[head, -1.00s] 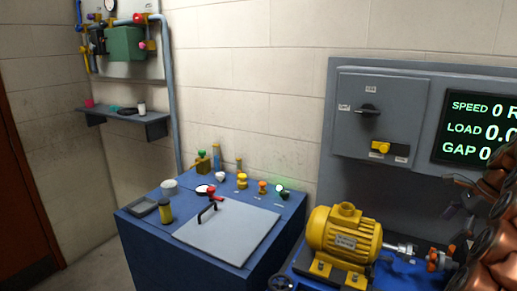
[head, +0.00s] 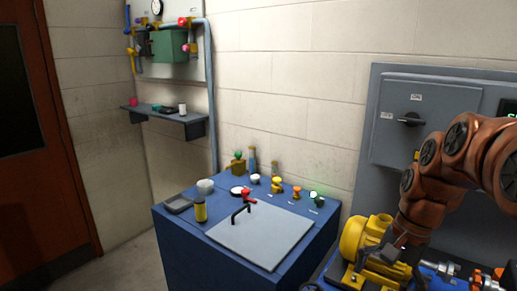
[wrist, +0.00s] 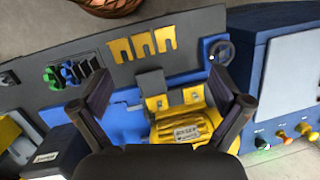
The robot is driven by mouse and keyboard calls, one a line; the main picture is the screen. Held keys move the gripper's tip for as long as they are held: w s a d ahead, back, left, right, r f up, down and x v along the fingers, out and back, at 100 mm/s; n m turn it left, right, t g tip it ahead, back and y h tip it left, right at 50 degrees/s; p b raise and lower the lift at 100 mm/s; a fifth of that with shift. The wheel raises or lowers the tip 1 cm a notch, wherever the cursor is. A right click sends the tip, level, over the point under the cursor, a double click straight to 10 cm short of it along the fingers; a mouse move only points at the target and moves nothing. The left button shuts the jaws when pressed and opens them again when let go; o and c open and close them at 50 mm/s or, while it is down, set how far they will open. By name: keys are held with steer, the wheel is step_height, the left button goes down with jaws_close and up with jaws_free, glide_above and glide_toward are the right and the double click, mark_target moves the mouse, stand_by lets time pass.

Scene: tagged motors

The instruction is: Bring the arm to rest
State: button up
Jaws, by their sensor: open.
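My copper arm comes in from the right in the head view and reaches down over the yellow motor (head: 358,240). My gripper (wrist: 162,90) is open in the wrist view, its two dark fingers wide apart with nothing between them held. In that view the yellow motor (wrist: 187,128) lies below and between the fingers, partly hidden by the gripper body. In the head view the arm hides part of the motor, and the gripper's fingertips are hard to make out.
A blue cabinet (head: 180,245) with a grey lid (head: 262,232), small bottles and knobs stands left of the motor bench. A grey switch panel (head: 390,150) is behind the arm. A wall shelf (head: 190,125) and brown door (head: 60,190) are at left.

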steer(key=s+a+f+n+h, duration=0.1)
steer(key=s+a+f+n, duration=0.1)
steer(key=s, duration=0.4)
steer(key=s+a+f+n+h, duration=0.1)
steer(key=s+a+f+n, duration=0.1)
steer(key=s, duration=0.5)
steer(key=s+a+f+n+g, duration=0.1)
steer(key=s+a+f+n, duration=0.2)
steer(key=s, duration=0.4)
steer(key=shift+f+n+h, duration=0.4)
steer(key=shift+f+n, duration=0.35)
steer(key=shift+n, duration=0.45)
